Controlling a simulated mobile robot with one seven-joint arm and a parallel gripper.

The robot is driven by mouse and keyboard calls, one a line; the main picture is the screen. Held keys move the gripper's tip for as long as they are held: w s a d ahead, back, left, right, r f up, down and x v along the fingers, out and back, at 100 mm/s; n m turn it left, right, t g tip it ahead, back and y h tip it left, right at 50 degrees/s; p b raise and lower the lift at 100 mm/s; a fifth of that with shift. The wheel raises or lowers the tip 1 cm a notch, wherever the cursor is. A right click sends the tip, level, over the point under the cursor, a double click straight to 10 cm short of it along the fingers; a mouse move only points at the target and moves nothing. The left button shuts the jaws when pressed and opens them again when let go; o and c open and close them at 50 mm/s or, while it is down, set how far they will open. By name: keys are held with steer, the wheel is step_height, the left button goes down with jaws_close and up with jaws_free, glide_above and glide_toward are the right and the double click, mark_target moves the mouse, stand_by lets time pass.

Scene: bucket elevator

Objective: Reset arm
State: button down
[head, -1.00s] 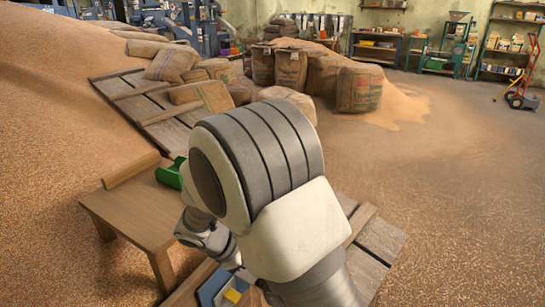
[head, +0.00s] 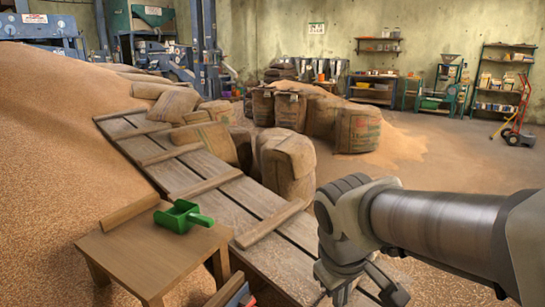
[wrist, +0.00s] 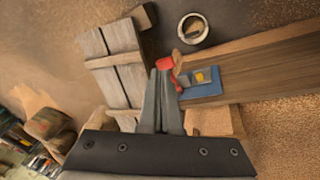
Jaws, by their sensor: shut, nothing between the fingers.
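My gripper (wrist: 160,80) is shut and empty in the wrist view, its two grey fingers side by side. In the head view my arm reaches in from the right, and my gripper (head: 345,285) hangs low above the plank walkway (head: 225,200), partly cut off by the bottom edge. A green scoop (head: 181,216) rests on a small wooden table (head: 165,262) at the left, well apart from my gripper.
Below the fingers in the wrist view are a red object (wrist: 165,63), a blue item with yellow (wrist: 202,83) and a round metal container (wrist: 193,28). Grain heaps (head: 50,130) and sacks (head: 287,160) flank the walkway. Open floor lies right.

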steer(key=s+d+r+m+t+y, duration=0.1)
steer(key=s+d+r+m+t, duration=0.25)
steer(key=s+m, duration=0.35)
step_height(320, 180, up, 20)
steer(key=s+n+p, duration=0.1)
steer(key=p, duration=1.8)
steer(key=shift+a+g+p, duration=0.4)
steer(key=shift+g, duration=0.05)
